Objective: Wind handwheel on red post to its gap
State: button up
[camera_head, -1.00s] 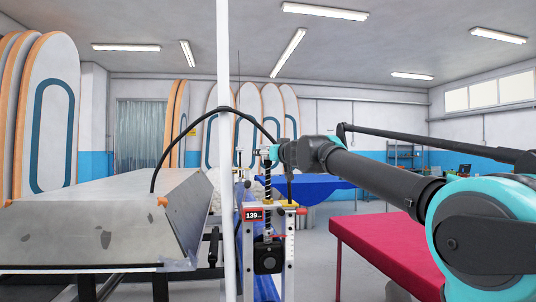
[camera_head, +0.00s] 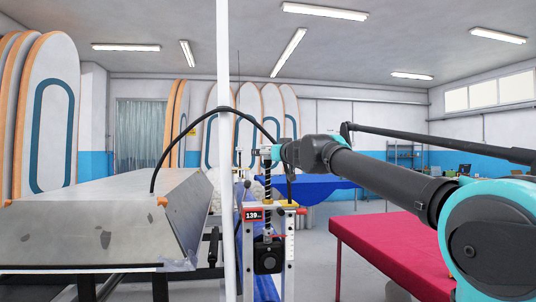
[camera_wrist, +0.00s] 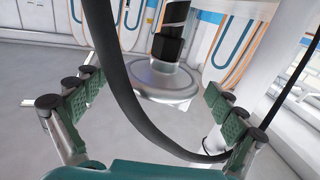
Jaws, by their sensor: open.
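In the wrist view a round grey metal disc, apparently the handwheel (camera_wrist: 150,84), has a black hub and shaft above it. My gripper (camera_wrist: 152,90) is open, with its green-padded fingers apart on the left and right of the disc. Neither pad visibly touches it. A thick black hose loops across the near side of the disc and hides part of it. In the head view my gripper (camera_head: 272,154) is small, at the top of a post with a dark threaded spindle (camera_head: 268,190) and a red display reading 139 (camera_head: 253,215). The handwheel is hard to make out there.
A white pole (camera_head: 224,130) stands in front, just left of the post. A grey metal bench (camera_head: 110,215) fills the left, with a black hose arching from it towards the post. A red table (camera_head: 385,255) stands right. Boards (camera_head: 50,115) lean on the back wall.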

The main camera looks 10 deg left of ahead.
jog(key=v, duration=1)
jog(key=shift+s, duration=0.2)
jog(key=s+d+f+g+h, duration=0.1)
jog(key=s+d+f+g, duration=0.15)
jog(key=f, duration=0.95)
jog(key=s+d+f+g, duration=0.2)
jog(key=s+f, duration=0.1)
jog(key=f, duration=1)
jog(key=s+d+f+g+h, duration=0.1)
jog(key=s+d+f+g, duration=0.15)
jog(key=f, duration=0.95)
jog(key=s+d+f+m+g+h, duration=0.1)
jog(key=s+d+f+m+h, duration=0.1)
jog(key=s+d+f, duration=0.3)
jog(key=s+d+f+m+g+h, duration=0.2)
jog(key=s+d+f, duration=0.4)
jog(key=f, duration=0.6)
jog(key=s+d+f+m+g+h, duration=0.1)
jog(key=s+d+f+m+h, duration=0.1)
jog(key=s+d+f, duration=0.3)
jog(key=s+f+h, duration=0.1)
jog(key=s+f, duration=0.2)
jog(key=shift+s+d+f, duration=0.25)
jog(key=shift+s+d, duration=0.1)
jog(key=shift+d, duration=0.05)
